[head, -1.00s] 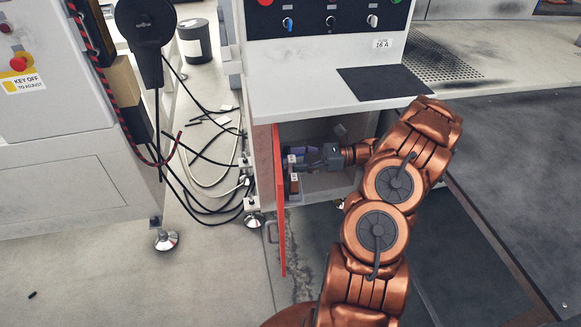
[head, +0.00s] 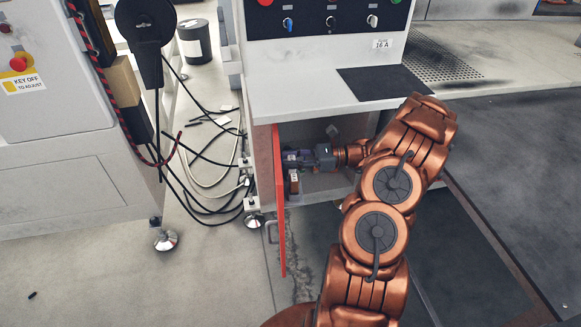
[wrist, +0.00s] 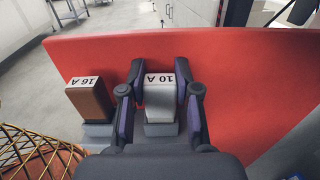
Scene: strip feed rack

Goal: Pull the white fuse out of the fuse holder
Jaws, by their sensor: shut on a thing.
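The white fuse (wrist: 160,101), labelled 10 A, shows in the wrist view, upright in its grey holder (wrist: 161,130) on the inner face of the red door. My gripper (wrist: 160,97) has its dark fingers with purple sides at the left and right of this fuse and is shut on it. In the head view my gripper (head: 292,157) is at the inner side of the door, and the white fuse is hidden there. The fuse still appears seated in the holder.
A brown fuse (wrist: 90,101), labelled 16 A, stands close to the left of my gripper. The open red door (head: 279,215) stands at the left of the cabinet opening, under a white worktop (head: 300,95). A yellow mesh (wrist: 38,150) fills the wrist view's lower left. Cables (head: 205,175) lie on the floor beyond the door.

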